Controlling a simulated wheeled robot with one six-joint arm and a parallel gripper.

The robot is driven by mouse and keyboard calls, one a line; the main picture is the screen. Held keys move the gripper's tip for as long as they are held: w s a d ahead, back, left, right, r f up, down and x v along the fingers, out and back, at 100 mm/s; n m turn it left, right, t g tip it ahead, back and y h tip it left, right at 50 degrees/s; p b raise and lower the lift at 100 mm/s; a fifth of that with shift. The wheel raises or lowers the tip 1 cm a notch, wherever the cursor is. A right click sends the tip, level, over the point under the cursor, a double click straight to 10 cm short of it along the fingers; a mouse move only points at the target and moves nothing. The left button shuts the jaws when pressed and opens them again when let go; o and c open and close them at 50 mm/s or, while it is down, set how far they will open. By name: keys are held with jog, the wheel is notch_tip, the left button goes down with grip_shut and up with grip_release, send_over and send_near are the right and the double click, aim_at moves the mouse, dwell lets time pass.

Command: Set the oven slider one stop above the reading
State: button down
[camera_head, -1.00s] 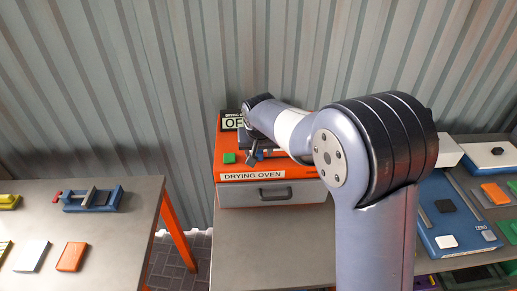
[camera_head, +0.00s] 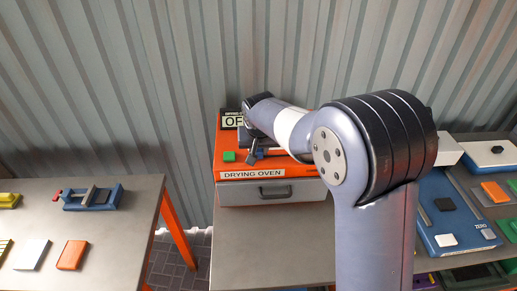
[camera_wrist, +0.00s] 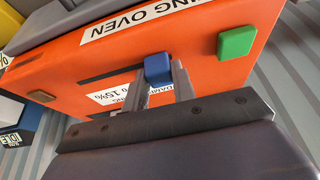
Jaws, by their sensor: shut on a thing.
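The drying oven (camera_head: 228,168) is an orange box with a grey drawer front, standing on the bench in the head view. Its orange top also fills much of the wrist view (camera_wrist: 200,95). The blue slider knob (camera_wrist: 158,68) stands on that top, over a dark slot line. My gripper (camera_wrist: 159,76) is shut on the knob, with one finger on each side. In the head view my gripper (camera_head: 252,156) is small and partly hides the slider. The display (camera_head: 232,121) behind shows "OF", its right part hidden by my arm. A label (camera_wrist: 115,97) reading "15%" is partly covered by the fingers.
A blue board (camera_head: 430,225) with blocks lies to the right. The left table (camera_head: 120,235) holds a blue vise and blocks, with a gap between the benches.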

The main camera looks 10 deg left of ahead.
jog(key=d, duration=0.2)
jog(key=w+d, duration=0.1)
jog(key=d, duration=0.2)
jog(key=shift+w+b, duration=0.15)
jog(key=shift+b, duration=0.2)
jog(key=c, duration=1.2)
grip_release()
jog(key=shift+o, duration=0.2)
jog(key=a+b+v, duration=0.1)
jog(key=v, duration=0.9)
jog(key=shift+d+r+b, duration=0.4)
jog(key=shift+d, duration=0.05)
jog(key=shift+f, duration=0.1)
